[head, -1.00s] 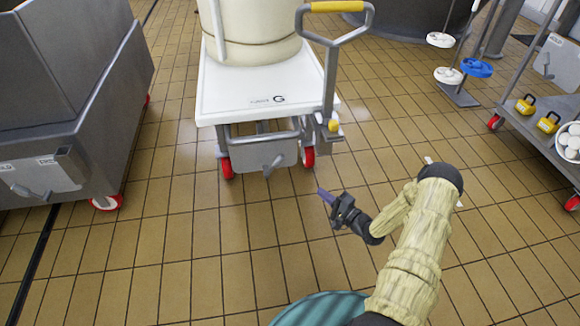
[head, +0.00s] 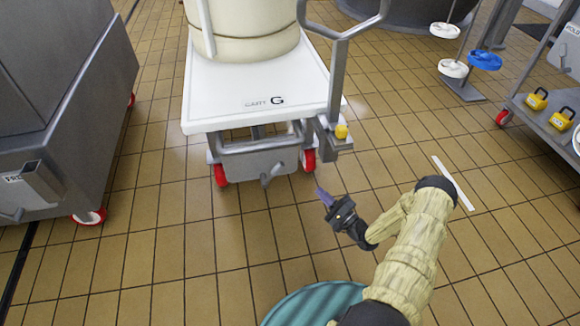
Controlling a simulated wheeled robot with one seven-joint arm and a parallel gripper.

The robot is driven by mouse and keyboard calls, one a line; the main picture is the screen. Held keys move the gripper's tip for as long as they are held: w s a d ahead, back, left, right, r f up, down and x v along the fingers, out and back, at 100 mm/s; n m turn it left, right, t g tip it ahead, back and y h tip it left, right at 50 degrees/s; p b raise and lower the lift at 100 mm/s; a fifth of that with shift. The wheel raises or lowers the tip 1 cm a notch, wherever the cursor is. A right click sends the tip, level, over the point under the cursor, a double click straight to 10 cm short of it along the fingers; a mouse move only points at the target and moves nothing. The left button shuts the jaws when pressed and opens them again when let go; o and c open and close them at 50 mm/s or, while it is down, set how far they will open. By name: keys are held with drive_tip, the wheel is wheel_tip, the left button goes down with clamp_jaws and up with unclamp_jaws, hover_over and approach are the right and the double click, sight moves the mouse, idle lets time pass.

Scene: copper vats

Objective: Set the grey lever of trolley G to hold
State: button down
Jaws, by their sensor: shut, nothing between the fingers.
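Trolley G (head: 225,105) stands ahead with a white deck marked "CART G" and red-wheeled casters. Its small grey lever (head: 271,174) sits low on the grey plate (head: 250,165) under the deck's front edge and looks slanted. I cannot read any lever marking, so its setting is unclear. My gripper (head: 321,193) is shut and empty. In the picture it is to the right of the lever and slightly lower, apart from it, over the tiled floor.
A cream drum (head: 240,30) stands on the trolley. A yellow knob (head: 341,132) is at its right front corner, below the push handle (head: 337,75). A grey bin (head: 60,110) is at left. A rack with yellow padlocks (head: 537,99) is at right.

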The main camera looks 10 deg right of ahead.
sight(273, 174)
drive_tip(key=shift+w, duration=0.1)
drive_tip(key=shift+a, duration=0.1)
drive_tip(key=s+a+r+b+x, duration=0.1)
drive_tip(key=b+x, duration=0.5)
drive_tip(key=x, duration=0.6)
drive_tip(key=shift+a+r, duration=0.2)
drive_tip(key=shift+a, duration=0.65)
drive_tip(key=shift+r, duration=0.1)
